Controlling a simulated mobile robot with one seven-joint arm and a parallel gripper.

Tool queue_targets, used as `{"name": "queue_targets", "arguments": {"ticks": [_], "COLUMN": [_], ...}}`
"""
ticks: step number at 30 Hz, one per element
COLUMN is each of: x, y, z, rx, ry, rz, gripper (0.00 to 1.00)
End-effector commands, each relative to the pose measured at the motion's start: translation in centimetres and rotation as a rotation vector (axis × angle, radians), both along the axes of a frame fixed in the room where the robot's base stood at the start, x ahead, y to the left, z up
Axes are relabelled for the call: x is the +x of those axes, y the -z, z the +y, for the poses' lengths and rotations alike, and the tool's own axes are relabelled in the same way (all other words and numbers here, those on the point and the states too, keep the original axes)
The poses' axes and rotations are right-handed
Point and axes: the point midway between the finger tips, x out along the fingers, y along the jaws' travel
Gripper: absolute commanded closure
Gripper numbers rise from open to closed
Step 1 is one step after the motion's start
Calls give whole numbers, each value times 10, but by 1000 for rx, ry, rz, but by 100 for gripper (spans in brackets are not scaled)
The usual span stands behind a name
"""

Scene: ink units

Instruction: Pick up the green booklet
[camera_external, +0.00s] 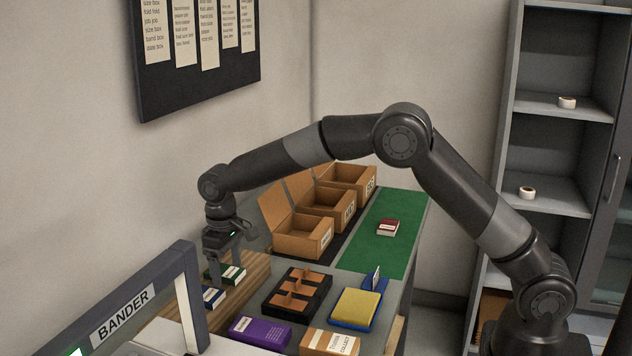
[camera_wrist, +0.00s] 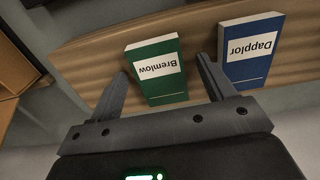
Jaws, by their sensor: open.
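The green booklet (camera_wrist: 167,87) has a white label reading "Bremlow" and lies flat on a wooden board (camera_wrist: 103,58). It also shows in the external view (camera_external: 234,274), partly under my gripper. My gripper (camera_external: 233,256) is open and points down, close over the booklet. In the wrist view my gripper's fingers (camera_wrist: 160,80) stand apart, one on each side of the green booklet's near part. I cannot tell how far the fingertips are above the board. Nothing is held.
A blue booklet (camera_wrist: 252,55) labelled "Dapplor" lies just right of the right finger. A purple box (camera_external: 260,332), a black divided tray (camera_external: 298,312) and open cardboard boxes (camera_external: 300,238) stand nearby. The grey bander (camera_external: 150,300) is in front. The green mat (camera_external: 385,250) is mostly clear.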

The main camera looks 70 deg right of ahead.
Motion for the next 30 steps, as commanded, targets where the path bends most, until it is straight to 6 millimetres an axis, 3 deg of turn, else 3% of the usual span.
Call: {"name": "queue_targets", "arguments": {"ticks": [6, 24, 30], "x": [0, 0, 0], "y": [1, 1, 0], "z": [0, 0, 0], "rx": [0, 0, 0], "ry": [0, 0, 0], "rz": [0, 0, 0], "gripper": [25, 73, 74]}}
